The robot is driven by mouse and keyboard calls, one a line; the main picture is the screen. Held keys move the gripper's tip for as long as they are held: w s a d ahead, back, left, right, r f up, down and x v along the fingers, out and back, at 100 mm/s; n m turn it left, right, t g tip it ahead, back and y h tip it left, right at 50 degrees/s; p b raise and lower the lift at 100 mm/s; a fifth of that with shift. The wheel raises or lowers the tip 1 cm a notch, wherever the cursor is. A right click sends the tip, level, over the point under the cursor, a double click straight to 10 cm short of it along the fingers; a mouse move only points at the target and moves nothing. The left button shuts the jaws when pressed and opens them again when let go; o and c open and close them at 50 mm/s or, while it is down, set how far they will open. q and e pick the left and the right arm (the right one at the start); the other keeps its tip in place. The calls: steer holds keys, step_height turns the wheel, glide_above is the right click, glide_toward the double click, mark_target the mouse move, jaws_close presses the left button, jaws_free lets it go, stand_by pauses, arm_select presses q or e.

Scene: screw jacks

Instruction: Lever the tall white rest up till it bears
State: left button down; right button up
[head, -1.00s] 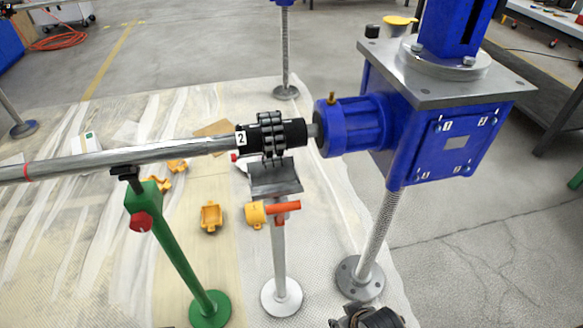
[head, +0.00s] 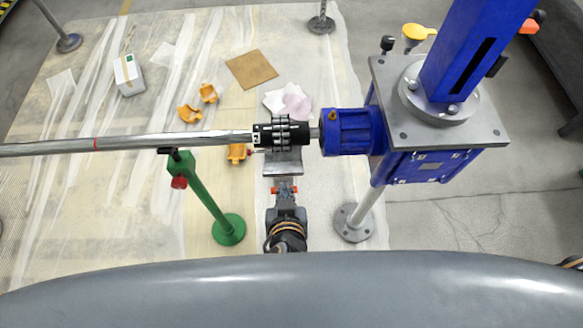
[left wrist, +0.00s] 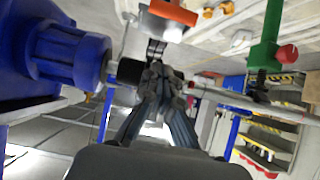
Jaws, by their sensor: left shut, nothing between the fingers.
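The tall white rest shows its grey cradle (head: 283,167) below the black coupling marked 2 (head: 283,133) on the steel shaft. I cannot tell whether the cradle touches it. The rest's white post is hidden behind my left gripper (head: 286,190), which reaches up from below. Small ends of the orange lever (head: 293,189) show on either side of the fingertips. In the left wrist view, the fingers of my left gripper (left wrist: 160,70) are shut and empty, and the orange lever (left wrist: 172,12) is near the top edge. Contact with it cannot be told. My right gripper is not in view.
A blue gearbox (head: 352,132) with a tall blue column stands right of the coupling. A green stand (head: 205,190) is left under the shaft (head: 200,142). Orange half-shells (head: 190,114), a white box (head: 128,75) and a brown board (head: 251,69) lie on the sheeted floor.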

arm_select(q)
steer(key=w+f+p, duration=0.1)
steer(key=w+f, duration=0.2)
steer(key=w+f+p, duration=0.1)
steer(key=w+f, duration=0.2)
steer(key=f, duration=0.1)
steer(key=shift+s+f, duration=0.3)
steer(key=shift+s, duration=0.25)
steer(key=shift+f, duration=0.1)
